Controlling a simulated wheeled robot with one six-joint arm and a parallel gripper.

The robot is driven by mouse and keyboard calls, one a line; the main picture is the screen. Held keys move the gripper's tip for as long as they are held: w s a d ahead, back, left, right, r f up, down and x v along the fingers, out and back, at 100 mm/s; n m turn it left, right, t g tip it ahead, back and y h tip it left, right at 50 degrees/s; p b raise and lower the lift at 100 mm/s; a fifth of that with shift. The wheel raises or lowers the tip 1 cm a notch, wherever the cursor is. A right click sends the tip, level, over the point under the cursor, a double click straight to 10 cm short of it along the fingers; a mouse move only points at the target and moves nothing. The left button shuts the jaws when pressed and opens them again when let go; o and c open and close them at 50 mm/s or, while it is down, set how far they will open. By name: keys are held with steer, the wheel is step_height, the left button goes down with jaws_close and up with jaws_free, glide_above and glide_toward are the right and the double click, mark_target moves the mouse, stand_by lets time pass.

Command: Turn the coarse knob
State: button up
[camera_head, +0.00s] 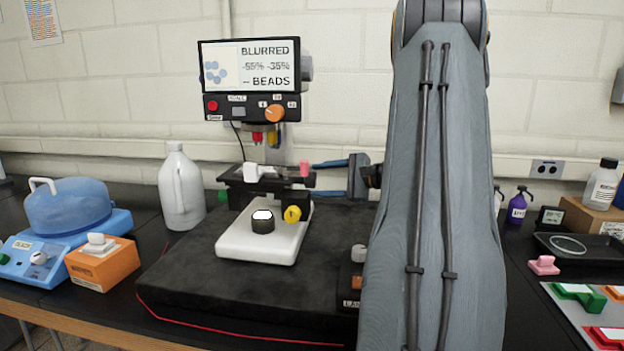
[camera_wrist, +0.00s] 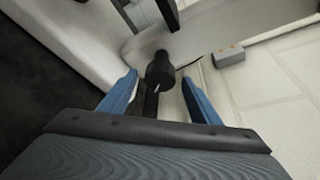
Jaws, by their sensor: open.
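A microscope with a white base (camera_head: 262,243) and a black stage (camera_head: 270,180) stands on the dark mat. In the wrist view a black knob (camera_wrist: 160,70) juts from its pale body, between and slightly beyond my blue fingertips; it seems to be the coarse knob. Clear gaps show on both sides of it. In the head view I cannot make that knob out behind the stage and gripper. My gripper (camera_head: 315,179) is open at the stage's right side, fingers pointing left. It also shows in the wrist view (camera_wrist: 159,80). A yellow knob (camera_head: 292,214) sits lower on the microscope.
The microscope's screen (camera_head: 250,66) reads "BLURRED" and "BEADS". A pink piece (camera_head: 304,169) is at the stage's right end, close to my fingers. A white jug (camera_head: 182,188) and an orange box (camera_head: 100,264) stand left. My arm hides the table right of the microscope.

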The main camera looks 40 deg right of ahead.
steer(key=shift+x, duration=1.3)
steer(key=c, duration=1)
steer(key=shift+p, duration=0.45)
steer(key=m+g+p, duration=0.1)
steer(key=m+p, duration=0.1)
steer(key=shift+r+m+y, duration=0.1)
steer(key=shift+m+y, duration=0.2)
steer(key=shift+y, duration=0.1)
steer(key=shift+m+g+y+p, duration=0.6)
steer(key=shift+m+g+p, duration=0.4)
steer(key=shift+m+p, duration=0.5)
